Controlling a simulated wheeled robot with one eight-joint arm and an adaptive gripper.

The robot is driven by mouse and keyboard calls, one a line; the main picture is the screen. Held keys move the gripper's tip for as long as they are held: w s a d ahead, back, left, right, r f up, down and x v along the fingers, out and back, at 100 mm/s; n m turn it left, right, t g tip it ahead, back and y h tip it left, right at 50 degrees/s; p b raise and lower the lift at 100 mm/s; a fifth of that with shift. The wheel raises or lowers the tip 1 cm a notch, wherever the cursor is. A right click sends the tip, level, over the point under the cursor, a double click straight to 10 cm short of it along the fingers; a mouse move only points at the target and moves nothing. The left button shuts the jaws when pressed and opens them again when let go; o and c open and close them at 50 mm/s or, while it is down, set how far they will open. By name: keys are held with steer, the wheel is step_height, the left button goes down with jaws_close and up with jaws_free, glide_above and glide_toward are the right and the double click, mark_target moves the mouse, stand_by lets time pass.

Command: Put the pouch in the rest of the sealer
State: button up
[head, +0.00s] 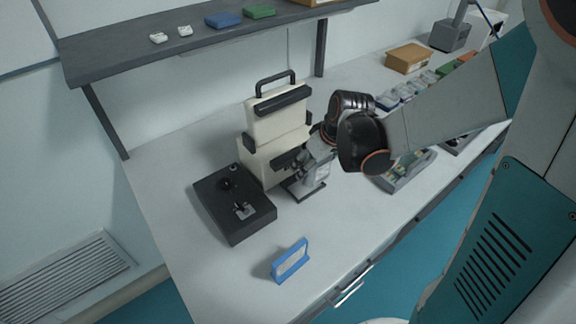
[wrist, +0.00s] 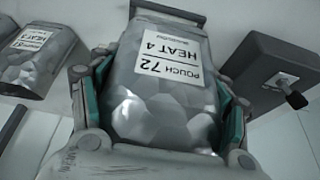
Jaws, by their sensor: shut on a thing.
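A silver pouch (wrist: 165,100) fills the middle of the wrist view. Its white label reads "POUCH 72 HEAT 4" and appears upside down. My gripper (wrist: 165,112) is shut on it, with teal-backed fingers along both sides. The cream sealer (head: 277,120), with a black top handle, stands on the table in the head view. My gripper (head: 308,160) is low at the sealer's front right, with the pouch (head: 322,171) partly visible below it. A thin dark frame (head: 310,194) shows under the pouch. I cannot tell whether the pouch touches it.
A black control box (head: 232,205) stands left of my gripper. A blue card stand (head: 290,261) is near the front edge. Trays with pouches (head: 410,172) lie right, partly behind my arm. A cardboard box (head: 408,58) stands farther back. A shelf (head: 200,45) hangs above.

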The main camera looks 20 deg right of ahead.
step_height(320, 180, down, 7)
steer(key=shift+r+b, duration=0.15)
steer(key=shift+b, duration=0.85)
steer(key=shift+w+a+b, duration=0.3)
steer(key=shift+w+a, duration=0.05)
steer(key=shift+w, duration=0.5)
steer(key=shift+w+a+b, duration=0.25)
steer(key=shift+w+a, duration=0.05)
steer(key=shift+w, duration=0.5)
steer(key=shift+w+a, duration=0.1)
steer(key=shift+w, duration=0.15)
steer(key=shift+f+b, duration=0.4)
steer(key=shift+f, duration=0.2)
steer(key=shift+f, duration=0.1)
steer(key=o, duration=1.2)
steer(key=shift+o, duration=0.2)
steer(key=shift+s, duration=0.1)
